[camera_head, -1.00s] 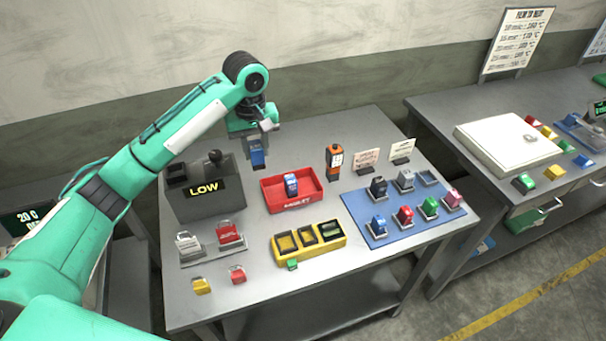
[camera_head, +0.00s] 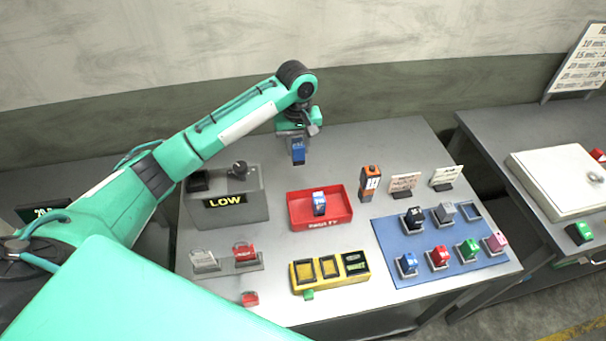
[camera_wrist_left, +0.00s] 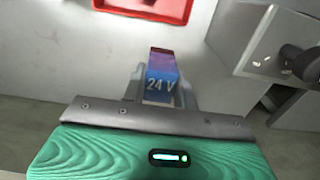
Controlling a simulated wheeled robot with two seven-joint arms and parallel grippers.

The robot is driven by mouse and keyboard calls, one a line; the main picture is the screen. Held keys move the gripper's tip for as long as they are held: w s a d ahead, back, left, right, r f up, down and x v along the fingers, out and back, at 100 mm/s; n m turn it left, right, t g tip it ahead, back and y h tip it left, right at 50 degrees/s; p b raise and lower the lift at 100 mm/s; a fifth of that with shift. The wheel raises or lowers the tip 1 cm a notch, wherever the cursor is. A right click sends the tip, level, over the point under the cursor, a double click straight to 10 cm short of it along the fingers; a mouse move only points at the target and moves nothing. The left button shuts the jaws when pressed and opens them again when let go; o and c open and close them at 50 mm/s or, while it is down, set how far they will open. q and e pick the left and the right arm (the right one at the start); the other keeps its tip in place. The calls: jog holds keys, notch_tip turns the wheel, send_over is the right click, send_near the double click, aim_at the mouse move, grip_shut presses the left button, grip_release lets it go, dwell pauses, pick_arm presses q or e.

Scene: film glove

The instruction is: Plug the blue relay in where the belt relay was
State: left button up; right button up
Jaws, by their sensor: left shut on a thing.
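My left gripper (camera_head: 297,146) is shut on a blue relay (camera_head: 298,156), held above the back of the table. In the left wrist view the blue relay (camera_wrist_left: 160,80) shows "24 V" between the fingers. A second blue relay with a pale top (camera_head: 319,203) is in the red tray (camera_head: 295,222), in front of the gripper. Which socket held the belt relay is not clear. My right gripper is not in view.
A grey box (camera_head: 240,208) marked LOW, with a dark lever (camera_head: 239,168), stands left of the gripper. An orange tester (camera_head: 370,184) and small signs (camera_head: 405,182) stand right of the red tray. The back strip of table is clear.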

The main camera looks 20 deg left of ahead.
aim_at(298, 157)
pick_arm(q)
notch_tip(298, 157, down, 5)
jog(key=shift+w+a+r+p, duration=0.1)
jog(key=shift+w+r+p, duration=0.05)
jog(key=shift+p, duration=0.35)
notch_tip(298, 157, down, 4)
jog(key=shift+f+p, duration=0.1)
jog(key=shift+p, duration=0.3)
notch_tip(298, 157, down, 4)
jog(key=shift+r+p, duration=0.2)
jog(key=shift+p, duration=0.2)
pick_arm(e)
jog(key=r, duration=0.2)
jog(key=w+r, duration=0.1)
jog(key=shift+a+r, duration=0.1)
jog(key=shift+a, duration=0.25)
pick_arm(q)
jog(key=shift+f, duration=0.15)
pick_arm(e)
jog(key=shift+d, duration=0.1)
pick_arm(q)
jog(key=o, duration=0.9)
jog(key=shift+o, duration=0.4)
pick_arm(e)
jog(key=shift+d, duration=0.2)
